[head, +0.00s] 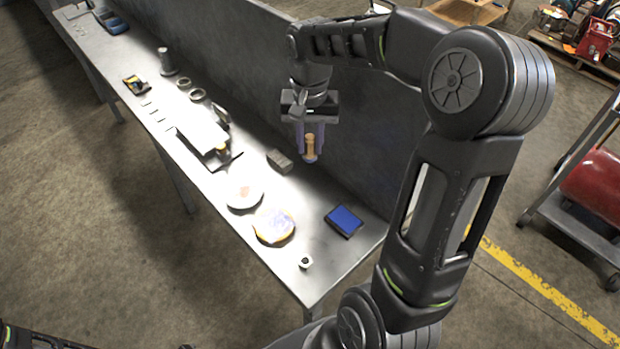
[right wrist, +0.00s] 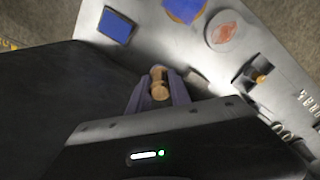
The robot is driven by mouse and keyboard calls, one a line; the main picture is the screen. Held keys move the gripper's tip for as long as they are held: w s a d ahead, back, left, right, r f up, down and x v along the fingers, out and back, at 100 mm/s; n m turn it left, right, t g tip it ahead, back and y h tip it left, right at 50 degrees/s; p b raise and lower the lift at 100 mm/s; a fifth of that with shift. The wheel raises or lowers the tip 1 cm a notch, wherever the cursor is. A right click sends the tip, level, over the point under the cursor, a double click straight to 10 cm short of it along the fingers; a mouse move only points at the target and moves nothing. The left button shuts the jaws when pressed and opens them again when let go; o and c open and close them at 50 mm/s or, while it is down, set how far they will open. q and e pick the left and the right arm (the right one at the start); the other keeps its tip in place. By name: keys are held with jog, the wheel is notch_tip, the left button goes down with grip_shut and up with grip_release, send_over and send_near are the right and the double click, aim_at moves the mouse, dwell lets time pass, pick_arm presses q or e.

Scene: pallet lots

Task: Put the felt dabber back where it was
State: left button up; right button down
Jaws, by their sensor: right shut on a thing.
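The felt dabber (head: 310,147), with a short wooden handle, is between the fingers of my right gripper (head: 309,143). The gripper is shut on it and points down over the bench (head: 287,185), close to the back panel. The dabber's lower end looks dark or bluish in the head view. In the right wrist view the dabber's wooden end (right wrist: 159,85) shows between the two purplish fingers. I cannot tell the exact gap between dabber and bench. My left gripper is not in view.
A blue pad (head: 344,221) lies near the bench's right end. Two round discs (head: 243,193) (head: 273,226), a small white ring (head: 305,262) and a grey block (head: 279,161) lie nearby. A dark tray (head: 222,159) with an amber-topped item is farther left. The back panel (head: 255,75) rises behind.

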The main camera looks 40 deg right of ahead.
notch_tip(320, 180, down, 9)
jog(key=shift+r+p, duration=0.2)
jog(key=shift+p, duration=0.15)
jog(key=shift+f, duration=0.1)
jog(key=shift+f, duration=2)
jog(key=shift+f, duration=0.1)
jog(key=c, duration=1.6)
grip_release()
jog(key=o, duration=0.4)
notch_tip(320, 180, up, 12)
jog(key=shift+r+b, duration=0.15)
jog(key=shift+b, duration=0.2)
